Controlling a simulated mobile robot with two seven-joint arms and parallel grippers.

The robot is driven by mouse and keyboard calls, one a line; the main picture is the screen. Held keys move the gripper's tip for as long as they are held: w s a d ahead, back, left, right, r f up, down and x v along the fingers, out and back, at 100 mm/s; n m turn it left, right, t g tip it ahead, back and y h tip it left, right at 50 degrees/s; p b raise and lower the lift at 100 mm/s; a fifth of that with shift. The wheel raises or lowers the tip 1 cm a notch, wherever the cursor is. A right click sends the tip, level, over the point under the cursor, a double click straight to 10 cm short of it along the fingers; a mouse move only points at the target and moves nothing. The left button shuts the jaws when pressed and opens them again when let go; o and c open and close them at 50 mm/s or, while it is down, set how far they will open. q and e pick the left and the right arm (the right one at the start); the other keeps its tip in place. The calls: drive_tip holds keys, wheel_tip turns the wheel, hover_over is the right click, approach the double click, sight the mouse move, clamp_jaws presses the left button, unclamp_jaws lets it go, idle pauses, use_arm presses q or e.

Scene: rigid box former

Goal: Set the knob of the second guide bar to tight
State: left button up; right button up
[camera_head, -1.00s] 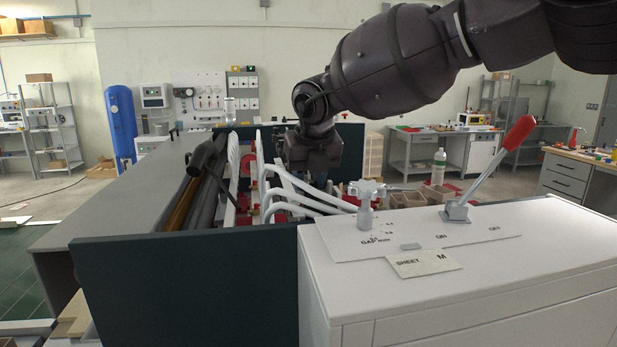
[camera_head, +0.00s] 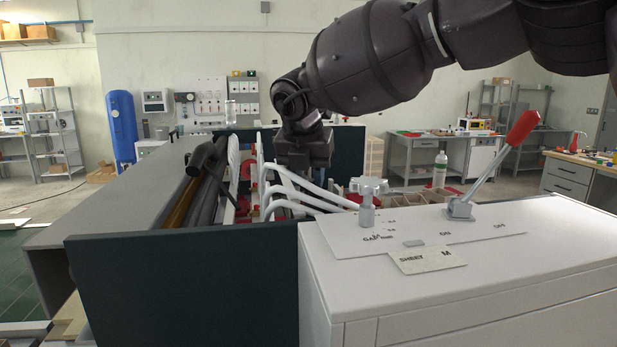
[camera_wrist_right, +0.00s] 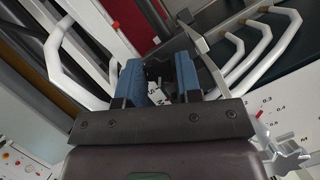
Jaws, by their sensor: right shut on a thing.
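My right gripper (camera_wrist_right: 160,80) has its two blue-padded fingers close around a small dark and pale part with markings (camera_wrist_right: 157,95), which looks like a knob. Most of it is hidden between the fingers, so its setting cannot be read. In the head view my right gripper (camera_head: 304,155) points down into the machine, its fingertips hidden. White curved bars (camera_head: 290,205) lie beside and below it; more bent white bars (camera_wrist_right: 240,62) show in the wrist view. I cannot tell which guide bar is the second. My left gripper is not in view.
A white cabinet (camera_head: 480,285) at front right carries a grey gap knob (camera_head: 368,202), a red-handled lever (camera_head: 490,165) and a sheet card (camera_head: 428,259). A dark panel (camera_head: 180,290) closes the machine's front. A black-ended roller (camera_head: 203,160) lies to the left.

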drive_tip(key=shift+m, duration=0.6)
drive_tip(key=shift+r+h, duration=0.1)
drive_tip(key=shift+h, duration=0.2)
drive_tip(key=o, duration=0.6)
drive_tip(key=shift+o, duration=0.2)
drive_tip(key=v, duration=1)
drive_tip(key=shift+r, duration=0.4)
drive_tip(key=shift+s, duration=0.1)
